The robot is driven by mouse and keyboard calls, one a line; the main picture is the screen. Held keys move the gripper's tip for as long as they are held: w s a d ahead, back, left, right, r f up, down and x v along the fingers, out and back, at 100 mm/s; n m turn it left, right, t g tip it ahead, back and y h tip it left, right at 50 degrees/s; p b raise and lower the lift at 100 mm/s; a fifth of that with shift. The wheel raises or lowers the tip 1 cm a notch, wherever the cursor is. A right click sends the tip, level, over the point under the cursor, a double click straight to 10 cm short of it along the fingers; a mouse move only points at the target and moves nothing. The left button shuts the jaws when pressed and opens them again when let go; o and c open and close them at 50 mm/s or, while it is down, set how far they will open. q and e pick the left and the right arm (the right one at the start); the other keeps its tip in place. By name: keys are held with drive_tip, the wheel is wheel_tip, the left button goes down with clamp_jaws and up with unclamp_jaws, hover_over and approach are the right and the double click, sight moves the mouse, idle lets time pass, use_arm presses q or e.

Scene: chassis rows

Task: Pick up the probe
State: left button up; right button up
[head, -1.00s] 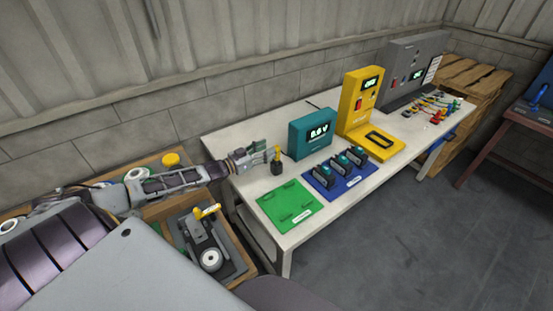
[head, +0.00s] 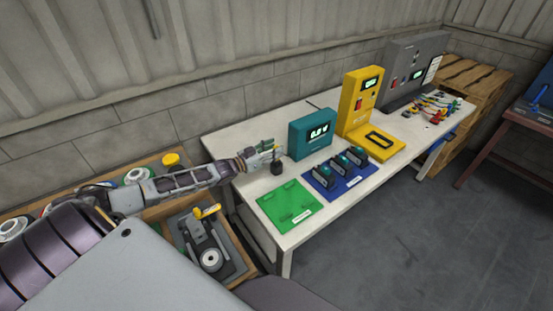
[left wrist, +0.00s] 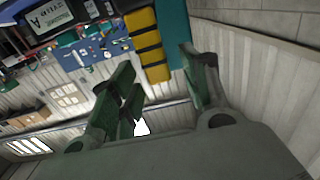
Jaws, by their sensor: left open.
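The probe (left wrist: 148,45), yellow with black bands, shows in the left wrist view in the gap between the fingers. In the head view it is mostly hidden by my left gripper (head: 275,152), and its small black holder (head: 277,169) shows just below on the white table. My left gripper (left wrist: 160,85) is open, with one finger on each side of the probe in the wrist view. I cannot tell whether the fingers touch it. My right gripper is not in view.
A teal meter (head: 310,141) stands close beyond the gripper. A green mat (head: 288,206) and a blue mat (head: 352,182) with several dark modules lie nearer the table's front edge. A yellow instrument (head: 360,100) stands further right.

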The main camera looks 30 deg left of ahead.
use_arm(q)
drive_tip(key=shift+x, duration=0.85)
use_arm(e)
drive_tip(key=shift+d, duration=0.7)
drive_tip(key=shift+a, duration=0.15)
